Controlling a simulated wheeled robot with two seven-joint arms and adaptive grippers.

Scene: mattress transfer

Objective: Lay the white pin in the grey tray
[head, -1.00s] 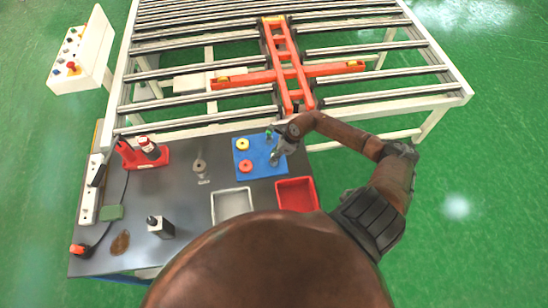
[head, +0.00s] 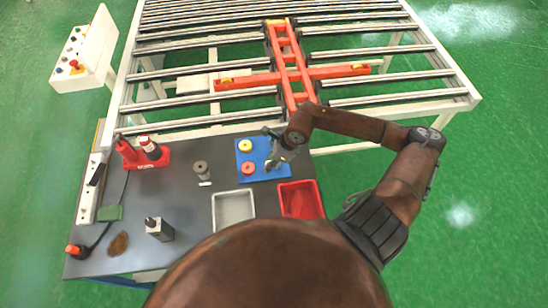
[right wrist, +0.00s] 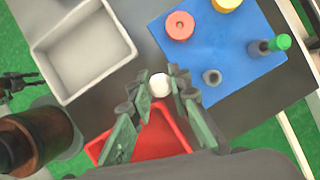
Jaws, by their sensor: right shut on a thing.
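My right gripper (head: 277,158) is over the blue mat in the head view. In the right wrist view its fingertips (right wrist: 160,88) are shut on the white pin (right wrist: 160,84), seen end-on as a pale round shape. In the head view the pin is hard to make out behind the fingers. The grey tray (head: 217,215) lies in front and to the left of the gripper, and its inside looks empty. It also shows at the upper left of the right wrist view (right wrist: 72,92). A dark pronged shape at that view's left edge may be my left gripper (right wrist: 20,84).
The blue mat (head: 243,177) carries a yellow ring (head: 245,146), a red ring (head: 248,168), a green-topped peg (right wrist: 280,42) and a grey holder (right wrist: 211,77). A red tray (head: 301,199) stands right beside the grey tray. A grey spool (head: 201,169) stands left of the mat.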

